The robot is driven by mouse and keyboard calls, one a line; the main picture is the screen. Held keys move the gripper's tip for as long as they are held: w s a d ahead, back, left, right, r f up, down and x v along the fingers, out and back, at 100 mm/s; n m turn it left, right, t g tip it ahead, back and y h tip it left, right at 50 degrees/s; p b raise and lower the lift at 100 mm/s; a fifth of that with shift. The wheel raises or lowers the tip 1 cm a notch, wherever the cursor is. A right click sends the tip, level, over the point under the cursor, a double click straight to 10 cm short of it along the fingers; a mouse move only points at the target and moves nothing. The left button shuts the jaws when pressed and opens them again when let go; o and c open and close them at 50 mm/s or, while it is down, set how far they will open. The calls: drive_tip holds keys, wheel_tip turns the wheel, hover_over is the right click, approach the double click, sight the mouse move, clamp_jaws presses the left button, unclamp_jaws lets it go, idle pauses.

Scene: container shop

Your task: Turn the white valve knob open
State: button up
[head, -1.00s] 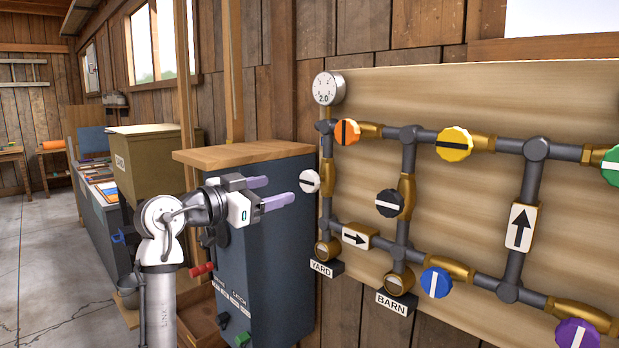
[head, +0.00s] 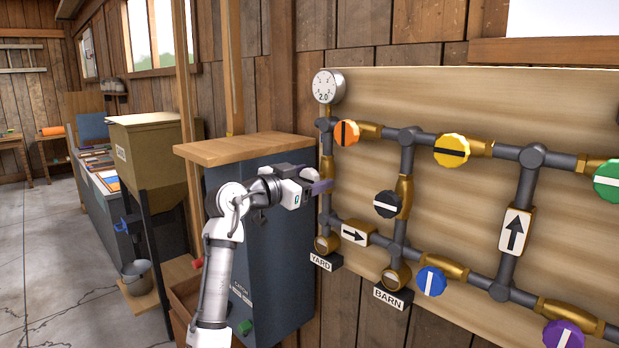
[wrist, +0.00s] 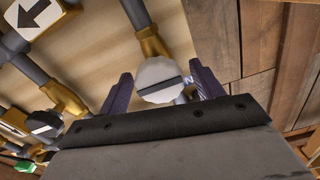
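The white valve knob (wrist: 158,72) with a dark bar across its face shows in the wrist view, between the two purple fingers of my gripper (wrist: 160,80). Gaps show on both sides of the knob, so the fingers appear open and not closed on it. How deep the knob sits between them is hard to tell. In the head view my gripper (head: 321,187) is at the left vertical pipe (head: 326,155), above the YARD label (head: 321,261), and covers the white knob there.
An orange knob (head: 346,133) is above and a black knob (head: 387,204) to the right. Yellow (head: 451,150), blue (head: 431,281), green and purple knobs sit farther right. A pressure gauge (head: 328,87) tops the left pipe. A dark wood-topped cabinet (head: 262,240) stands close behind my arm.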

drive_tip(key=c, duration=0.9)
drive_tip(key=shift+n, duration=0.3)
drive_tip(key=n+p, duration=0.2)
drive_tip(key=n, duration=0.2)
drive_tip(key=shift+r, duration=0.1)
drive_tip(key=n+p, duration=0.2)
drive_tip(key=n, duration=0.3)
drive_tip(key=shift+w, duration=0.1)
drive_tip(key=n+p, duration=0.2)
drive_tip(key=n, duration=0.2)
drive_tip(key=shift+a, duration=0.1)
drive_tip(key=shift+f+n+p, duration=0.15)
drive_tip(key=shift+n, duration=0.9)
drive_tip(key=shift+f+n+p, duration=0.1)
drive_tip(key=shift+n+p, duration=0.05)
drive_tip(key=shift+n, duration=0.9)
